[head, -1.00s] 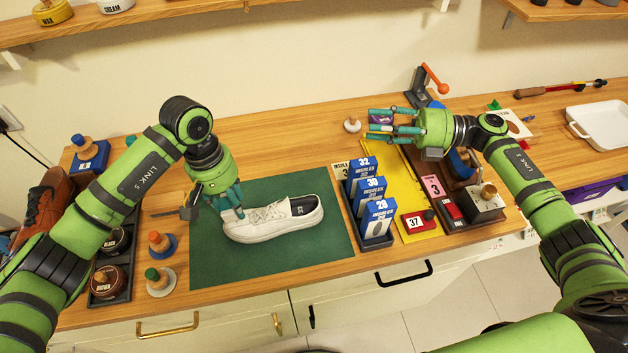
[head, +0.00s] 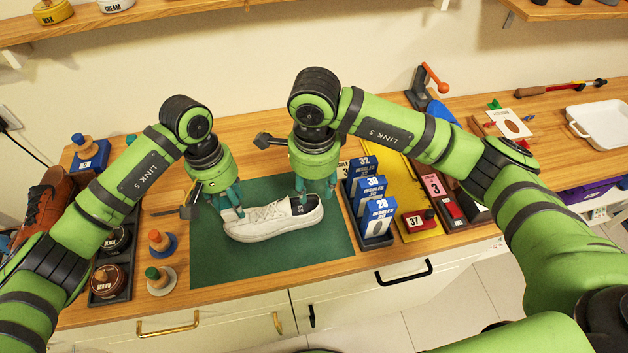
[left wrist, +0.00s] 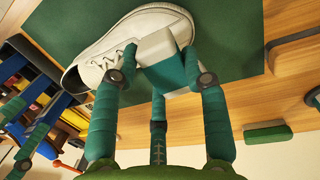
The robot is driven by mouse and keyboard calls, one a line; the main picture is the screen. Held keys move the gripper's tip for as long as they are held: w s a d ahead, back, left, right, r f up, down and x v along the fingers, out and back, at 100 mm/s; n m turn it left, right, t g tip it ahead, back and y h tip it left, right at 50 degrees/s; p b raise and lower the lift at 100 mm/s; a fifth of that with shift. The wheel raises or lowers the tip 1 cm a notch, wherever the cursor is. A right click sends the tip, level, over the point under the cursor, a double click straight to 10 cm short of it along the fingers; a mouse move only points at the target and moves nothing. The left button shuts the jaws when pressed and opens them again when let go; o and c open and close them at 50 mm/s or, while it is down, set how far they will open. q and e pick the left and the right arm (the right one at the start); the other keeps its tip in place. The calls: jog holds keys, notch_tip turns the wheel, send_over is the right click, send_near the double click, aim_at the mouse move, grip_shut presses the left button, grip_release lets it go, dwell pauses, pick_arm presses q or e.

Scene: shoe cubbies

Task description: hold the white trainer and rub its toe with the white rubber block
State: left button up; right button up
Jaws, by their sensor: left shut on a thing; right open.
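The white trainer (head: 265,226) lies on the green mat (head: 225,266), toe to the left and heel to the right. It also shows in the left wrist view (left wrist: 100,48). My left gripper (head: 232,208) is at the toe, shut on the white rubber block (left wrist: 158,45). The block has a teal part between the fingers and appears against the toe; I cannot tell how firmly it touches. My right gripper (head: 315,200) points down at the trainer's heel, open, its fingers around the heel end. The fingers partly hide the heel opening.
A rack of blue insole boxes (head: 372,205) stands close right of the heel. Brush-topped pots (head: 160,280) and a dark tray of polish tins (head: 108,283) stand left of the mat. The mat's front part is clear. A white tray (head: 600,125) lies far right.

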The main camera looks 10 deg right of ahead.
aim_at(314, 218)
notch_tip(314, 218, down, 11)
jog(key=shift+w+f, duration=0.1)
jog(key=shift+w, duration=0.05)
dwell(0.4)
grip_shut()
dwell(0.9)
